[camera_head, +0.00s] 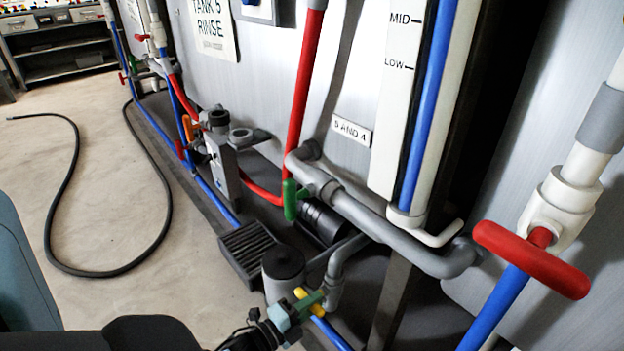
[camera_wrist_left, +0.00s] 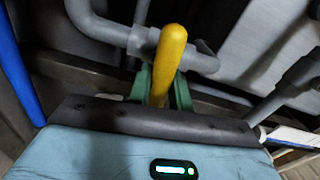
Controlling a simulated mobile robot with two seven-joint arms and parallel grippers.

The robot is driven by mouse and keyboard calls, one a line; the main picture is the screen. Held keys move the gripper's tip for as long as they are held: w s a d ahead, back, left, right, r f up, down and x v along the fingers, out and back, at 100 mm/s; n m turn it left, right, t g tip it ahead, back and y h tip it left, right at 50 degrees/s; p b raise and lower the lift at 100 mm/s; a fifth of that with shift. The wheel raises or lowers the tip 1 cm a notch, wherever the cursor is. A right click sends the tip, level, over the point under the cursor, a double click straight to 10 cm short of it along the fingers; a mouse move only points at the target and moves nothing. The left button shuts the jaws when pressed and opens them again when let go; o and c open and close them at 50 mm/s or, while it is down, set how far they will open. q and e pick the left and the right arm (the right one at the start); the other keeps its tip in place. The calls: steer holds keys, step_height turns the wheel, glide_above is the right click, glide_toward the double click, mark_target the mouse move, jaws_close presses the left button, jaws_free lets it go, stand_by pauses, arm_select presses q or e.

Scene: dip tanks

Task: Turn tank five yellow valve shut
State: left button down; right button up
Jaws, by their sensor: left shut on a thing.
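The yellow valve handle (camera_head: 300,293) sits low in front of the tank marked "TANK 5 RINSE", at the end of grey pipework. My left gripper (camera_head: 308,302), with green fingers, is shut on the handle, whose yellow tip shows past the fingers. In the left wrist view the yellow handle (camera_wrist_left: 171,55) stands up between the green fingers (camera_wrist_left: 160,88), against a grey pipe. The fingers hide its lower part and the valve body. My right gripper is in neither view.
A green-handled valve (camera_head: 290,200) and a big red handle (camera_head: 530,258) sit on nearby pipes. A grey cylinder (camera_head: 284,275) and a dark floor grate (camera_head: 248,250) lie close to the gripper. A black hose (camera_head: 75,272) loops over open floor at left.

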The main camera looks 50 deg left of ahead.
arm_select(q)
steer(key=shift+f+m, duration=0.1)
steer(key=shift+m, duration=0.5)
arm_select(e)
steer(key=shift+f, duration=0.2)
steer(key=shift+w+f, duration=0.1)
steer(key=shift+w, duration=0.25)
arm_select(q)
steer(key=c, duration=1.3)
jaws_free()
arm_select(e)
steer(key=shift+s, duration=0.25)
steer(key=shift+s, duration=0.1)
arm_select(q)
steer(key=s, duration=0.2)
steer(key=s+p, duration=0.1)
steer(key=s, duration=0.2)
steer(key=s+p, duration=0.1)
steer(key=s, duration=0.2)
steer(key=shift+a, duration=0.35)
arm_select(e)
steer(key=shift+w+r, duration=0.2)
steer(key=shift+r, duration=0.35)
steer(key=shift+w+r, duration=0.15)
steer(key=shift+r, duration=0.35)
